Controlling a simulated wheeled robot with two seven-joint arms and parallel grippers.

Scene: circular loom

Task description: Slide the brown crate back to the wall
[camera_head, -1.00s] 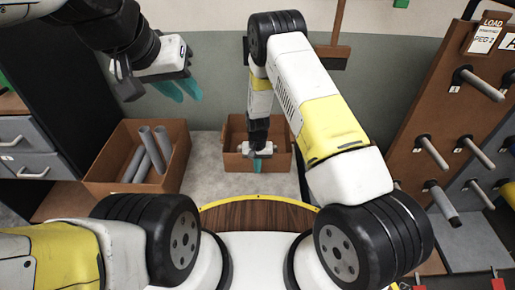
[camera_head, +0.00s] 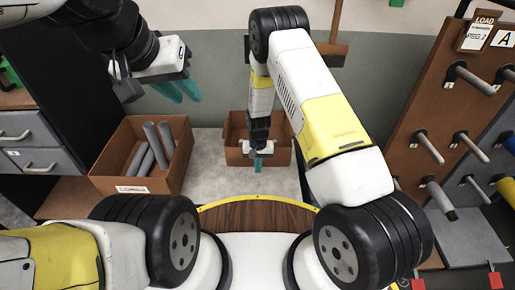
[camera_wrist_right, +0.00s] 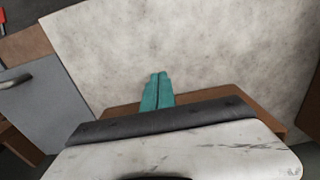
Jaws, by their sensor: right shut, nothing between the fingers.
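The small brown crate (camera_head: 279,157) stands on the pale floor near the wall, in the middle of the head view. My right gripper (camera_head: 258,163) is at its near side, shut and empty, with the teal fingers pointing down in front of the near wall. Whether they touch it I cannot tell. In the right wrist view the shut fingers (camera_wrist_right: 158,92) lie together, with a brown edge (camera_wrist_right: 122,109) partly hidden behind the gripper body. My left gripper (camera_head: 179,91) hangs at the upper left, fingers apart and empty, away from the crate.
A larger brown crate (camera_head: 112,160) with several grey tubes and a label stands to the left. Grey drawers (camera_head: 30,130) are further left. A brown pegboard (camera_head: 420,110) with grey pegs stands at the right. Pale floor (camera_head: 207,165) is free between the two crates.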

